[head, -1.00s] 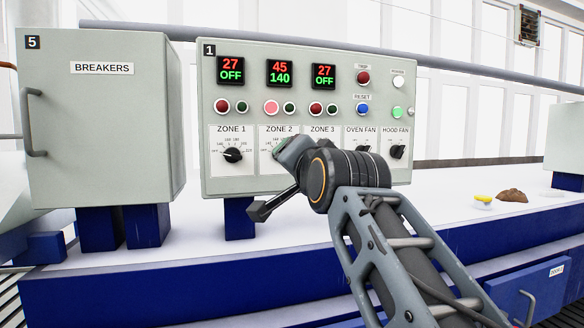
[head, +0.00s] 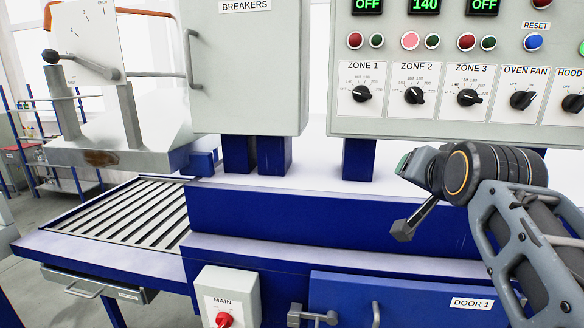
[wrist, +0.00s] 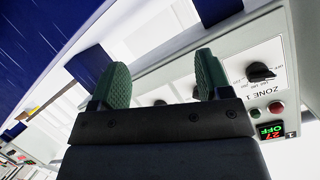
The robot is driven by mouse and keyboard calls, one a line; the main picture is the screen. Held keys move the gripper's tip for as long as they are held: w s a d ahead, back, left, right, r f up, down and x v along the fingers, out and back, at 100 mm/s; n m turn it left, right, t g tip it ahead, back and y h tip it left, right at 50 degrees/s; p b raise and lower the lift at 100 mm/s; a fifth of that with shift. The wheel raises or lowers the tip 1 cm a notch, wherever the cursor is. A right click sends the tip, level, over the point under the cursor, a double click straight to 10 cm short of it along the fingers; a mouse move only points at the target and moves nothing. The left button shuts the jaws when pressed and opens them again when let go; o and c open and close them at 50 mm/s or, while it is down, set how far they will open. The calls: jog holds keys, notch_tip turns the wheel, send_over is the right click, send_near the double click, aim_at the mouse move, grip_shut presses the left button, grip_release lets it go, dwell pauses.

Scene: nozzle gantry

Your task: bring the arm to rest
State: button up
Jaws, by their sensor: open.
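My gripper (wrist: 160,82) shows in the wrist view with its two green pads apart and nothing between them. In the head view my gripper (head: 405,228) is at the right, below the control panel (head: 350,112) and in front of the blue bench; it is seen from behind and touches nothing that I can make out. In the wrist view, part of the panel (wrist: 285,60) with the ZONE 1 knob (wrist: 260,72) lies beyond the pads, to the right.
The breaker box (head: 250,70) stands left of the panel. A lever unit (head: 85,45) and a slatted conveyor (head: 130,220) are at the left. Below are a MAIN switch box (head: 226,290) and a blue door (head: 350,295) with a handle.

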jog(key=s+a+f+n+g, duration=0.2)
jog(key=s+f+g, duration=0.1)
jog(key=f, duration=0.7)
jog(key=s+a+f+n+g+y, duration=0.1)
jog(key=s+a+f+n+g, duration=0.1)
jog(key=f, duration=0.8)
jog(key=s+a+f+n+g+y, duration=0.1)
jog(key=s+a+f+n+g, duration=0.2)
jog(key=f, duration=0.8)
jog(key=shift+s+a+g, duration=0.15)
jog(key=shift+s+g, duration=0.65)
jog(key=shift+s, duration=0.4)
